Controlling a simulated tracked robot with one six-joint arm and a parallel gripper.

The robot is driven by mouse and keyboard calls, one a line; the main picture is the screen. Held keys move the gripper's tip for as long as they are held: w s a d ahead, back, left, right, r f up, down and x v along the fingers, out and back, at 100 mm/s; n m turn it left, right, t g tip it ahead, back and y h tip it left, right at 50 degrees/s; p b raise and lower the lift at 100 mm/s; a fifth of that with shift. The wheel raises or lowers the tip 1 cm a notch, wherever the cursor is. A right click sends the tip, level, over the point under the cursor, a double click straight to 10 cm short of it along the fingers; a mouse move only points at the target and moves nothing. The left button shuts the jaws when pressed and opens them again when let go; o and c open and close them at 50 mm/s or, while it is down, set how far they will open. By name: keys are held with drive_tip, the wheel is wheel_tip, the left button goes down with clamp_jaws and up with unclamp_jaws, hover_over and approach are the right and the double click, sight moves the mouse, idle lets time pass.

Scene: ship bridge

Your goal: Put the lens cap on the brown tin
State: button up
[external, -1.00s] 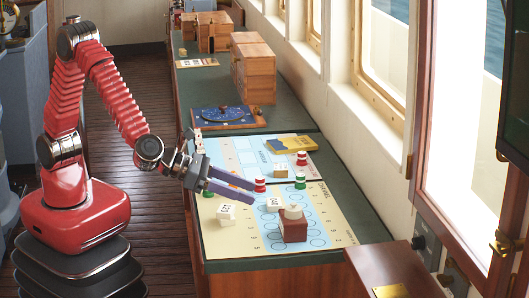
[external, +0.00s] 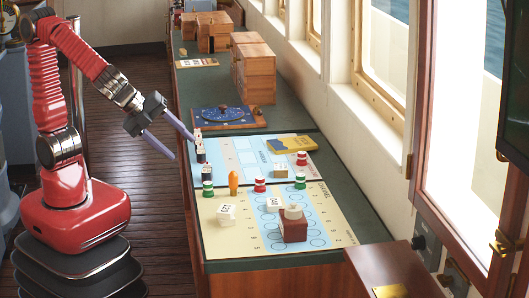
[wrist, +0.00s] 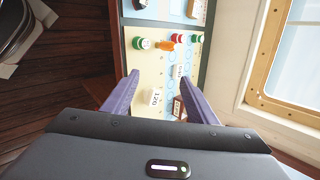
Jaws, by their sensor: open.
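A small reddish-brown box (external: 293,231), which looks like the brown tin, stands on the near chart board. A pale, rounded piece (external: 292,212) sits on top of it; I cannot tell whether this is the lens cap. The box also shows in the wrist view (wrist: 179,110), partly behind the right finger. I cannot make out a lens cap for certain anywhere else. My gripper (external: 183,147) is open and empty, raised left of the counter and well away from the box. Its two fingers also frame the board in the wrist view (wrist: 158,78).
White number blocks (external: 227,214) lie on the near board. A green-and-white piece (external: 208,187), an orange peg (external: 233,182) and red-and-white pieces (external: 260,184) stand behind them. A yellow box (external: 291,143), a blue dial board (external: 228,117) and wooden boxes (external: 253,75) are farther back.

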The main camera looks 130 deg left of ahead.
drive_tip(key=s+d+f+n+h, duration=0.1)
drive_tip(key=s+d+n+h, duration=0.5)
drive_tip(key=s+d+n, duration=0.4)
drive_tip(key=s+d, duration=0.1)
drive_tip(key=s, duration=0.3)
drive_tip(key=shift+d+h, duration=0.3)
drive_tip(key=shift+d, duration=0.05)
